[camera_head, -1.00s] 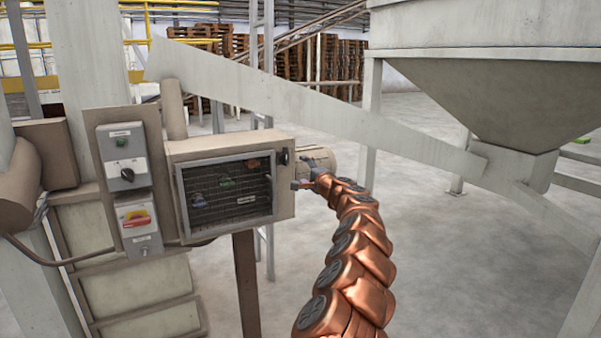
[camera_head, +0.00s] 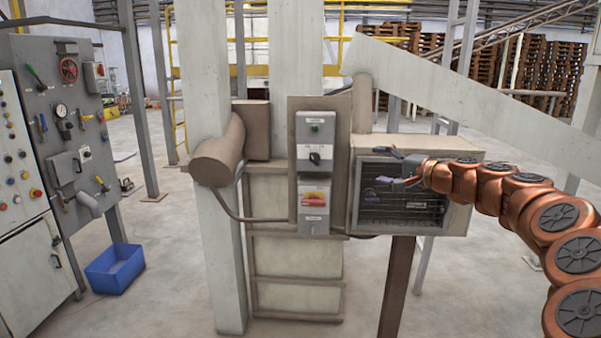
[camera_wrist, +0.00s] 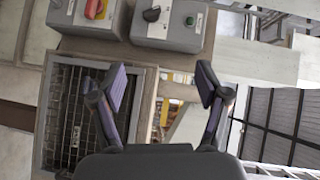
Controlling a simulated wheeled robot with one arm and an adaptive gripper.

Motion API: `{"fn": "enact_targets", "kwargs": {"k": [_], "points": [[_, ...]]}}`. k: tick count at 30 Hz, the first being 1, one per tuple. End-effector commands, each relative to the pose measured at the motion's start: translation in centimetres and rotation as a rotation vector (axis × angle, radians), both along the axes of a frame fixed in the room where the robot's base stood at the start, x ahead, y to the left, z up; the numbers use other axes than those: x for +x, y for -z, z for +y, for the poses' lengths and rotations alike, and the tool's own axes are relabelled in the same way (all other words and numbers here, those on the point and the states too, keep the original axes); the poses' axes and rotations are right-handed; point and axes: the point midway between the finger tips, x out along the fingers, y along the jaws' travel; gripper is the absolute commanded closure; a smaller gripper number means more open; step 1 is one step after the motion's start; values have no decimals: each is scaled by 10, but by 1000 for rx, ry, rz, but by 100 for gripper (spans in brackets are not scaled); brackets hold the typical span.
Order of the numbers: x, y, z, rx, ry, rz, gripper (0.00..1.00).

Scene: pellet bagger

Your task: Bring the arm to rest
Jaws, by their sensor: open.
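My copper-coloured arm reaches in from the right edge of the head view. My gripper (camera_head: 392,168) is at its end, in front of the caged screen box (camera_head: 403,215). It is open, with nothing between its fingers. In the wrist view, the two fingers of my gripper (camera_wrist: 162,92) stand wide apart. The wrist view shows the mesh front of the caged box (camera_wrist: 78,120) at the left, behind one finger. Whether the fingers touch anything cannot be told, but no contact shows.
A grey switch box (camera_head: 315,142) and a red-yellow switch box (camera_head: 314,206) sit left of the caged box. A sloping beam (camera_head: 470,100) passes above my arm. A control panel (camera_head: 65,120) and a blue bin (camera_head: 115,268) stand at the left.

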Motion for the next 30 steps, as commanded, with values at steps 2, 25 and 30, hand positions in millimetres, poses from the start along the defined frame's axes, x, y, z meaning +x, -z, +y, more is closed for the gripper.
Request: {"fn": "enact_targets", "kwargs": {"k": [2,25,30], "points": [[-29,-5,42,-58,-97,10,25],[-376,155,156,-869,-702,401,25],[-450,200,113,-1041,-736,569,25]]}}
